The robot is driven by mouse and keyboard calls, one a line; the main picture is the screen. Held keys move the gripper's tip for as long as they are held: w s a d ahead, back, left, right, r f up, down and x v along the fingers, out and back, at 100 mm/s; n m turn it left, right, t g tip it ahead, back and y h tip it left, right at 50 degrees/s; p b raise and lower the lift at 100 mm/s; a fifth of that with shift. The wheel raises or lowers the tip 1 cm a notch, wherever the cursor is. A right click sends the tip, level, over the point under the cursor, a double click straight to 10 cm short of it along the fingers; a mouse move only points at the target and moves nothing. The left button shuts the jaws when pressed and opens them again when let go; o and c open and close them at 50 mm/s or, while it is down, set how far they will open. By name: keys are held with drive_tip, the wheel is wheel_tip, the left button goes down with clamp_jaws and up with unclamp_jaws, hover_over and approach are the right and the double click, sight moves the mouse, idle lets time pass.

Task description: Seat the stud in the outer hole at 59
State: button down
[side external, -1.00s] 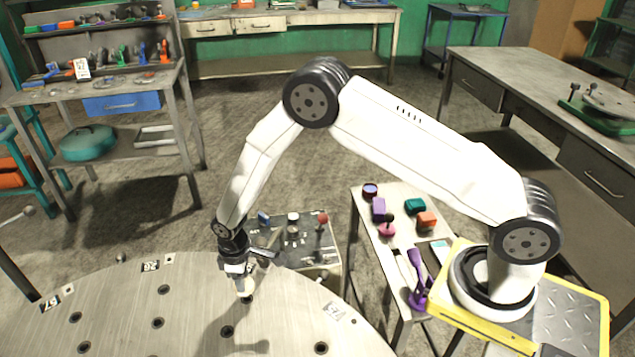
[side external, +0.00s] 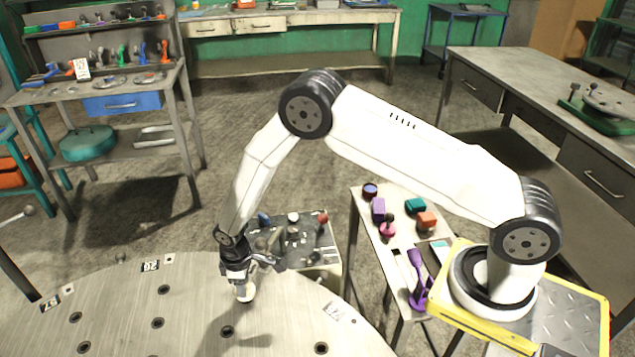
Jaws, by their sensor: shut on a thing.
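My gripper (side external: 241,276) is shut on the pale, whitish stud (side external: 246,294) and points down over the far part of the round metal plate (side external: 195,305). The stud's lower end is at or just above the plate surface. Whether it is in a hole cannot be told, as the stud and gripper cover that spot. Dark holes show in the plate, among them one to the left (side external: 163,290) and one nearer the camera (side external: 227,331). Small number tags sit along the rim: one at the far left (side external: 150,266), one further left (side external: 50,304) and one at right (side external: 335,312). Their numbers are hard to read.
A small grey cart (side external: 310,250) with knobs stands just behind the plate, close to my gripper. A narrow side table (side external: 400,265) with coloured parts and a purple tool (side external: 418,285) stands at right. The plate's left part is clear.

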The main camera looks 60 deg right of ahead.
drive_tip(key=shift+f, duration=1.2)
drive_tip(key=c, duration=0.5)
unclamp_jaws()
drive_tip(key=shift+c, duration=0.2)
drive_tip(key=shift+r, duration=0.15)
drive_tip(key=shift+r, duration=3.65)
drive_tip(key=o, duration=0.5)
